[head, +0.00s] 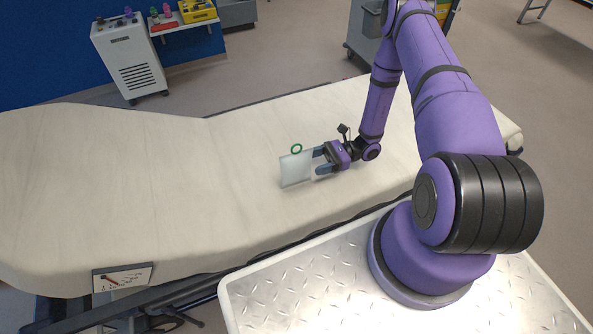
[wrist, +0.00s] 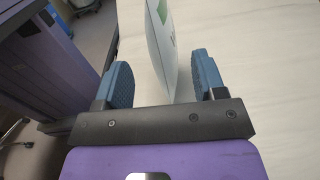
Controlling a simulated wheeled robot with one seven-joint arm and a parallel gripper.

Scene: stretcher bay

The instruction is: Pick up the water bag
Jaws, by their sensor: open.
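The water bag (head: 295,170) is a pale, translucent pouch with a green ring at its top. It stands roughly upright on the cream stretcher mattress (head: 150,180). My gripper (head: 319,161) is at its right side in the head view, fingers pointing at it. In the wrist view the bag (wrist: 172,45) shows edge-on between the two blue fingertips of my gripper (wrist: 162,80). The jaws are open, with a gap on each side of the bag, wider on the left. The bag's far part is cut off by the top of the wrist view.
A white machine (head: 130,58) and a small shelf (head: 185,27) with a yellow case (head: 198,11) stand beyond the stretcher. A grey cart (head: 365,40) stands behind my arm. The mattress left of the bag is clear.

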